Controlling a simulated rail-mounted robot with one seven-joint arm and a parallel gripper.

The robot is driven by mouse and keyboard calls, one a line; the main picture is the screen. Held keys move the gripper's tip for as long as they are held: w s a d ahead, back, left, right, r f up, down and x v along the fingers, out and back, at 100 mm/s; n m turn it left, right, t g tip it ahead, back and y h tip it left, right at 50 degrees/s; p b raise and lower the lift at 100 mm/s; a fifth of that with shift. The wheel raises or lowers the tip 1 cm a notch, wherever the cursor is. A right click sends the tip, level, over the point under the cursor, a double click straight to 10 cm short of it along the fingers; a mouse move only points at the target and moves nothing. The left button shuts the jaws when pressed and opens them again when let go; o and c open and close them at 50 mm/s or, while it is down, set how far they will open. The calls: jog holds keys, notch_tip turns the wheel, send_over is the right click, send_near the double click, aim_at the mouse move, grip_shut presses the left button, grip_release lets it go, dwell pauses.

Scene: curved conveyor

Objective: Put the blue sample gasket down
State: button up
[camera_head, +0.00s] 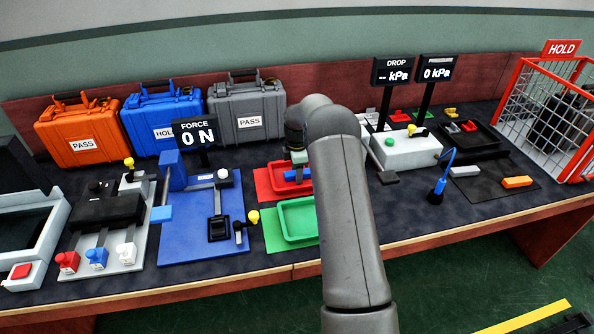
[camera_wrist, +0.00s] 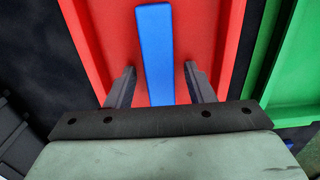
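The blue sample gasket (camera_wrist: 157,45) is a long flat blue bar in the wrist view. It appears to lie in the red tray (camera_wrist: 97,45). My gripper (camera_wrist: 160,70) is open around it, one finger on each side, with red tray floor showing in the gap between the bar and each finger. In the head view a blue piece (camera_head: 292,175) shows in the red tray (camera_head: 262,184), just below my gripper (camera_head: 299,162). My arm hides the right part of that tray.
A green tray (camera_head: 296,219) lies in front of the red one. A blue force-test fixture (camera_head: 228,215) stands to the left, its display (camera_head: 194,134) reading 0 N. A grey leak tester (camera_head: 408,152) stands to the right. Three cases line the back, including the grey case (camera_head: 246,105).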

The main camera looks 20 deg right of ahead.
notch_tip(320, 180, up, 12)
jog(key=s+a+r+m, duration=0.3)
jog(key=s+a+r, duration=0.4)
jog(key=a, duration=0.1)
jog(key=s+a+m, duration=0.3)
jog(key=s+m, duration=0.1)
jog(key=s, duration=0.7)
jog(key=s+a+m, duration=0.4)
jog(key=s, duration=0.8)
jog(key=s+a+m, duration=0.4)
jog(key=s, duration=0.7)
jog(key=shift+s+f+p, duration=0.15)
jog(key=shift+f+p, duration=0.1)
jog(key=shift+p, duration=0.15)
